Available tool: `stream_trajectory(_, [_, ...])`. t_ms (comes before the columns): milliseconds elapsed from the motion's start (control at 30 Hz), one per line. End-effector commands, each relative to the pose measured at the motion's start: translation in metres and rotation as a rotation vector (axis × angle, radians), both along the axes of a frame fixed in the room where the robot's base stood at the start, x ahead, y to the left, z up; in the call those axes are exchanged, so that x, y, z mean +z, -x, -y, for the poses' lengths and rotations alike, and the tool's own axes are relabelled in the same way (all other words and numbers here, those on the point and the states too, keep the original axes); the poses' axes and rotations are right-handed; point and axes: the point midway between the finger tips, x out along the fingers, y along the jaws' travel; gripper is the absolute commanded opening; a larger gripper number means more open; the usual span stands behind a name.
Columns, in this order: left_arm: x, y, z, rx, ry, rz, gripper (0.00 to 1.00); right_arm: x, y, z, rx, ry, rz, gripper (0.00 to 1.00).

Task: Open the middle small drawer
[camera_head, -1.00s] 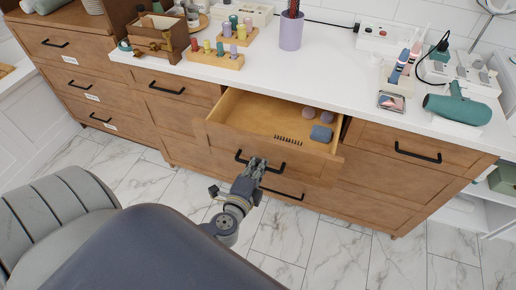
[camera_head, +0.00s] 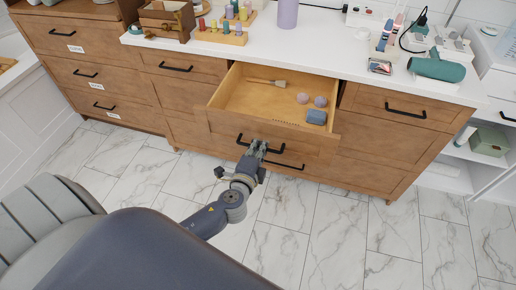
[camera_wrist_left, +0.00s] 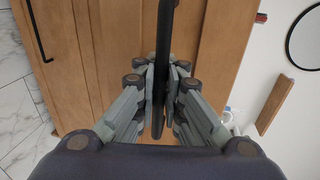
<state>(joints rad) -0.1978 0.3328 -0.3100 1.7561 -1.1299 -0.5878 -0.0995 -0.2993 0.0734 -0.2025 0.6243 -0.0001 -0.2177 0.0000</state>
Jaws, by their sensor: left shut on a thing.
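The middle small drawer (camera_head: 228,118) stands pulled out from the wooden cabinet, between two shut small drawers. My left gripper (camera_head: 257,150) is shut on this handle; in the left wrist view the handle (camera_wrist_left: 164,50) runs between the fingers (camera_wrist_left: 160,82). My right gripper is not in view.
The white counter (camera_head: 330,50) above holds a wooden organiser (camera_head: 168,18), colored pegs, a purple cup (camera_head: 287,14) and a green hair dryer (camera_head: 436,67). A grey padded chair (camera_head: 45,220) stands at lower left. The marble floor before the cabinet is clear.

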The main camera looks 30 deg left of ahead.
Motion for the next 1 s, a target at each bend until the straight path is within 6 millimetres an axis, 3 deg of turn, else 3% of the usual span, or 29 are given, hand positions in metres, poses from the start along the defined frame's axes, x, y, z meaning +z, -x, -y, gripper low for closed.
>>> stream_trajectory(200, [0.002, -0.001, 0.0, 0.0, -0.001, 0.005, 0.0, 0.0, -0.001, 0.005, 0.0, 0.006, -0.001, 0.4])
stream_trajectory(233, [0.002, -0.001, 0.0, 0.0, -0.001, 0.005, 0.14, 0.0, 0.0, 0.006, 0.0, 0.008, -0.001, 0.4])
stream_trajectory(267, [0.002, -0.001, 0.0, 0.0, -0.001, 0.005, 0.17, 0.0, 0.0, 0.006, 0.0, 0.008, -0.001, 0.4])
stream_trajectory(667, [0.001, 0.003, 0.001, 0.0, 0.0, 0.001, 0.17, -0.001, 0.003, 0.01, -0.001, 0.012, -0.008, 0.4])
stream_trajectory(833, [0.004, 0.021, 0.005, 0.0, 0.001, -0.001, 0.17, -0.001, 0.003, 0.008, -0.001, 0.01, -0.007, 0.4])
stream_trajectory(1000, [0.01, 0.052, 0.013, -0.001, 0.0, -0.001, 0.17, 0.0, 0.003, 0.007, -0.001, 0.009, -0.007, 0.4])
